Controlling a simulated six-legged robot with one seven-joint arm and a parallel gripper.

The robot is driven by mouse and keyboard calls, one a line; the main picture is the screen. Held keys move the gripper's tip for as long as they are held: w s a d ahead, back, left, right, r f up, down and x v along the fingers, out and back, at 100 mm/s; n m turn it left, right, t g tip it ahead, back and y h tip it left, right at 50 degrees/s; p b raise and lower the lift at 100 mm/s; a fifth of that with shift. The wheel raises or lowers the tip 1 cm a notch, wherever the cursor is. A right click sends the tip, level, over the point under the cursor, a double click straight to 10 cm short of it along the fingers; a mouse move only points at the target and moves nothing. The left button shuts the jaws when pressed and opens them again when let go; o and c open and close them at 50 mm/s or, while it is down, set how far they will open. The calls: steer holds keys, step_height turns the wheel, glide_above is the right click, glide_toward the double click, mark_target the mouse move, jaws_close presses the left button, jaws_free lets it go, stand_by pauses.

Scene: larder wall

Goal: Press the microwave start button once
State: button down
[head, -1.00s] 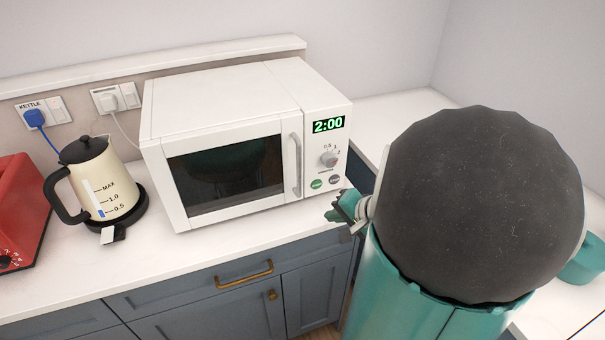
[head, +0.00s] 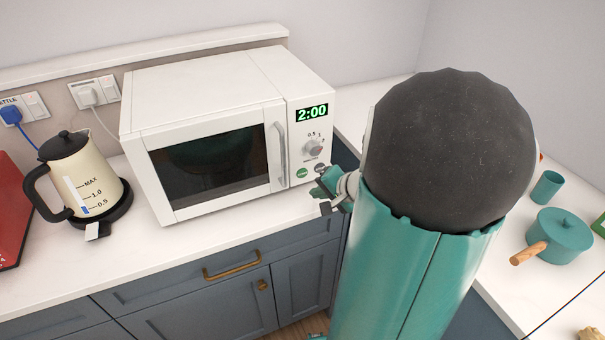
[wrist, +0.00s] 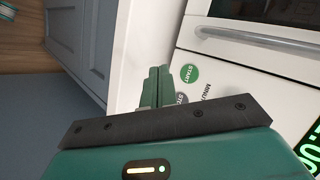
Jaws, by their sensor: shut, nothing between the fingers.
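The white microwave (head: 205,88) stands on the counter with its door shut, and its display (head: 312,113) reads 2:00. A round dial (head: 314,148) sits below the display. The green round start button (head: 302,173) is at the bottom of the panel, left of a dark grey stop button (head: 320,169). In the wrist view the start button (wrist: 189,73) is labelled START, and the stop button (wrist: 181,98) is partly covered by my gripper. My gripper (wrist: 158,75) is shut and empty, its tips beside the start button and apart from it in the picture.
A cream kettle (head: 85,175) stands left of the microwave, with a red appliance (head: 12,215) at the far left. A teal pot (head: 558,238) and teal cup (head: 546,187) stand on the right counter. Blue cabinets (head: 200,305) are below.

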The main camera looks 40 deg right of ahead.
mark_target(301, 178)
steer(key=shift+w+d, duration=0.25)
steer(key=shift+w, duration=0.55)
steer(key=shift+w+d, duration=0.2)
steer(key=shift+w, duration=0.55)
steer(key=shift+w+d, duration=0.25)
steer(key=shift+w, duration=0.55)
steer(key=shift+w+d, duration=0.15)
steer(key=shift+w, duration=0.25)
steer(key=shift+w+d, duration=0.1)
steer(key=shift+w, duration=0.25)
stand_by(0.6)
stand_by(0.4)
steer(key=shift+s+a, duration=0.25)
steer(key=shift+s, duration=0.5)
steer(key=shift+s, duration=0.1)
steer(key=shift+s+a, duration=0.25)
steer(key=shift+s, duration=0.5)
steer(key=shift+s+a, duration=0.2)
steer(key=shift+s, duration=0.6)
steer(key=shift+s+a, duration=0.25)
steer(key=shift+s, duration=0.5)
